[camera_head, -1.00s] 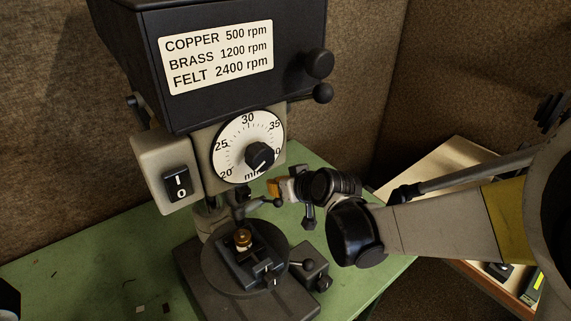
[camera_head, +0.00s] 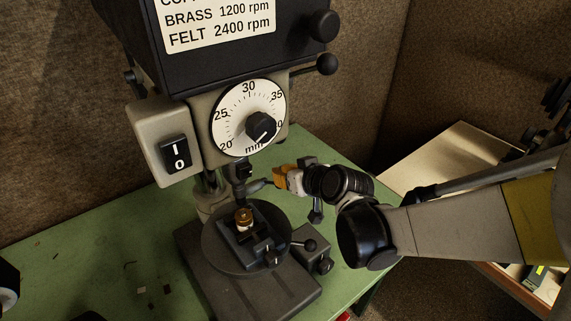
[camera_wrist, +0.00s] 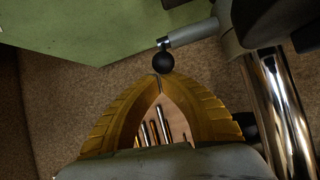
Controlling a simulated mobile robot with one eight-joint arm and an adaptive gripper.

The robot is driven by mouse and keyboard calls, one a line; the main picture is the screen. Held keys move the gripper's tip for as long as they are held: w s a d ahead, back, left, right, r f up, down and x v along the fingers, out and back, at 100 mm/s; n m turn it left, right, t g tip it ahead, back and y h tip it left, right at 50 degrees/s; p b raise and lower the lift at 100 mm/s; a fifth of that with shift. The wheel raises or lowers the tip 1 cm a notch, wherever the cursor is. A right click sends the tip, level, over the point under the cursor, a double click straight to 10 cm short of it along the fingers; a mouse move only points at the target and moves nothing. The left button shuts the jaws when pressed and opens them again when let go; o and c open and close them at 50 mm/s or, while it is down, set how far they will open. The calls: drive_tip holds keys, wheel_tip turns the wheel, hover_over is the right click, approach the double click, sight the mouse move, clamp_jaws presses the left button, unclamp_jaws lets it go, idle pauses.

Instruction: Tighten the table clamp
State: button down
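The table clamp looks to be the light lever (camera_head: 258,185) with a black ball end, by the drill column behind the round table (camera_head: 222,253). In the wrist view its black ball (camera_wrist: 165,63) is just beyond the fingertips, with the pale rod (camera_wrist: 192,33) running up right. My gripper (camera_head: 274,180) has orange-yellow fingers and reaches in from the right. In the wrist view the tips of my gripper (camera_wrist: 158,82) meet with nothing between them. Whether they touch the ball is unclear. The ball is hard to make out in the head view.
The drill head with its depth dial (camera_head: 248,118) hangs above the table. A vise (camera_head: 262,247) on the table holds a brass-coloured part (camera_head: 244,218). A chrome column (camera_wrist: 285,110) is close right in the wrist view.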

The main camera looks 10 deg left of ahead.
drive_tip(key=shift+s+d+f+b, duration=0.1)
drive_tip(key=shift+d+f+b, duration=0.1)
drive_tip(key=shift+b, duration=0.1)
wheel_tip(320, 180, down, 10)
drive_tip(key=s+d+t+y+b, duration=0.1)
drive_tip(key=s+d+b, duration=0.1)
drive_tip(key=b, duration=1)
drive_tip(key=shift+s+d+r+t+y+b, duration=0.2)
drive_tip(key=shift+d+t+y+b, duration=0.1)
drive_tip(key=shift+y, duration=0.1)
drive_tip(key=shift+w, duration=0.1)
